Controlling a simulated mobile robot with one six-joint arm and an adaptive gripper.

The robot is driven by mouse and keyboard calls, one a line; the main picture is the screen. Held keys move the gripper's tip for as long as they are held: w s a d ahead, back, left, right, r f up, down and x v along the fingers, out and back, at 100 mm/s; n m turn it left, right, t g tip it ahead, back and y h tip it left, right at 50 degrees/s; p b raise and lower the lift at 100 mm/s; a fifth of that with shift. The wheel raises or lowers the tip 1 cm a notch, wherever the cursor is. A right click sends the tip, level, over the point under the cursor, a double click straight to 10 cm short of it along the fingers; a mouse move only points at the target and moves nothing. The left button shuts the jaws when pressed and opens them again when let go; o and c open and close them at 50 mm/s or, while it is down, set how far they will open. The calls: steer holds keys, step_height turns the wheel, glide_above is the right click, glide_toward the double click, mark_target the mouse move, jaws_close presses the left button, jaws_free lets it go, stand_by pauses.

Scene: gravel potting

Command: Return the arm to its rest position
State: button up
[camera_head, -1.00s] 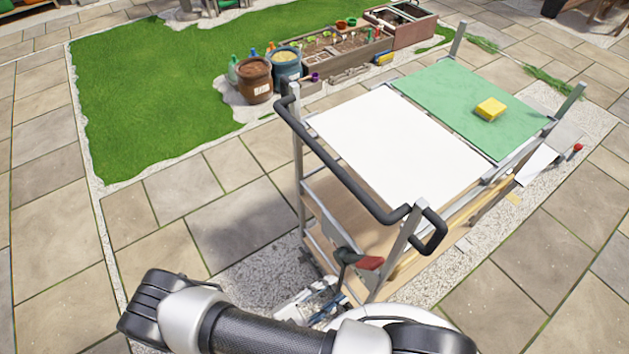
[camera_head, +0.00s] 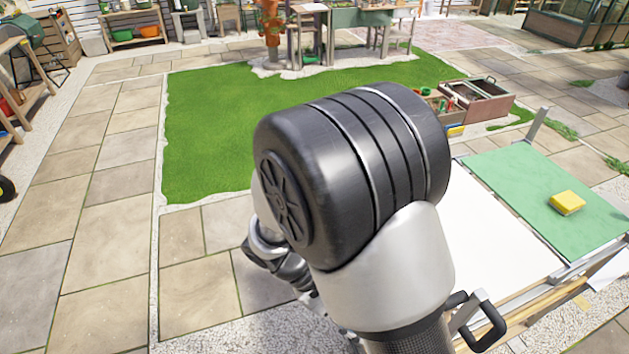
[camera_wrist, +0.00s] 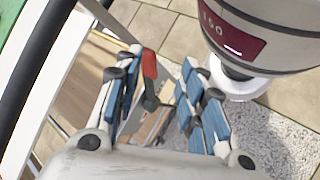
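My arm fills the middle of the head view, with a large black joint and a silver link raised close to the camera. A smaller part of it shows lower left, beside the cart. My gripper (camera_wrist: 158,92) shows in the wrist view, pointing down. Its two fingers with blue pads stand apart, with nothing held between them. In the head view the gripper is hidden or too unclear to make out.
A cart with a white top (camera_head: 490,240) and a green mat (camera_head: 545,190) stands at right. A yellow sponge (camera_head: 566,202) lies on the mat. In the wrist view, the cart frame and a red-handled part (camera_wrist: 149,64) are close by. Grass (camera_head: 215,130) and open paving lie beyond.

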steer(key=s+d+r+m+t+y, duration=0.2)
steer(key=s+r+m+t+y, duration=0.1)
steer(key=r, duration=0.6)
steer(key=s+d+r+m+t+y, duration=0.2)
steer(key=r+t+y, duration=0.3)
steer(key=r, duration=0.4)
steer(key=shift+s+d+r+m+y, duration=0.3)
steer(key=shift+s+r+m, duration=0.1)
steer(key=shift+m, duration=0.1)
steer(key=shift+c, duration=0.4)
